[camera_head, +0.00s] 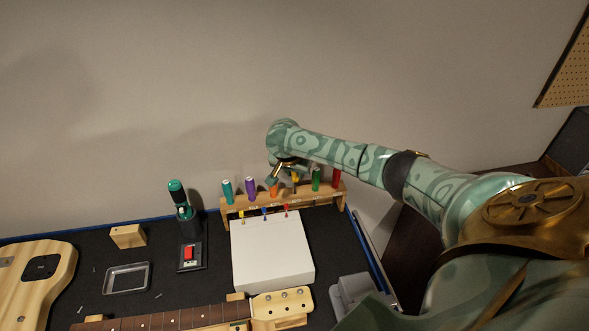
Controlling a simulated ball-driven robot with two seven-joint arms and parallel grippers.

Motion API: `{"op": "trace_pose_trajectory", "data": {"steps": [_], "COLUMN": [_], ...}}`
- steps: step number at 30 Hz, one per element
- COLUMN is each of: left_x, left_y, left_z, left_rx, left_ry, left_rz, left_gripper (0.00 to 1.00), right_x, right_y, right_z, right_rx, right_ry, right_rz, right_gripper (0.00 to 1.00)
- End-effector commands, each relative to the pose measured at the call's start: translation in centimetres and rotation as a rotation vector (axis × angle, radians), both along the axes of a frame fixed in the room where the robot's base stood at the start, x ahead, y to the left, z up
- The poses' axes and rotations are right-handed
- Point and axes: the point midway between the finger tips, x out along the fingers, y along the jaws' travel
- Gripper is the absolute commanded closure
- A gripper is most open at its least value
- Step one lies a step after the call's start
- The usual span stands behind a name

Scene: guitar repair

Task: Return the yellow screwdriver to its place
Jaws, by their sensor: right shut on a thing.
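The yellow screwdriver (296,177) is upright at the wooden screwdriver rack (225,211), between an orange and a green handle. My right gripper (289,175) comes in from the right above the rack and is shut on the yellow screwdriver's handle. The fingers are small and partly hidden by the wrist. The shaft's lower part is at the rack's top bar; I cannot tell how deep it sits. My left gripper is out of view.
Teal, purple, orange, green and red screwdrivers (227,190) stand in the rack. A white box (272,255) sits in front. A black-and-green tool on a stand (188,232), a metal tray (127,279), a guitar body (35,285) and a neck (185,318) are around it. A wall is behind.

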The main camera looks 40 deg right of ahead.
Motion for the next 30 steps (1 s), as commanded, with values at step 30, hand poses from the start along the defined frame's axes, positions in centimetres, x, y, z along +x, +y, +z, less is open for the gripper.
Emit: {"op": "trace_pose_trajectory", "data": {"steps": [30], "left_x": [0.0], "left_y": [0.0], "left_z": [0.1], "left_rx": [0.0], "left_ry": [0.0], "left_rz": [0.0], "left_gripper": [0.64], "right_x": [0.0], "right_y": [0.1], "right_z": [-2.2], "right_rx": [0.001], "right_ry": [0.001], "right_rz": [0.001], "right_gripper": [1.0]}}
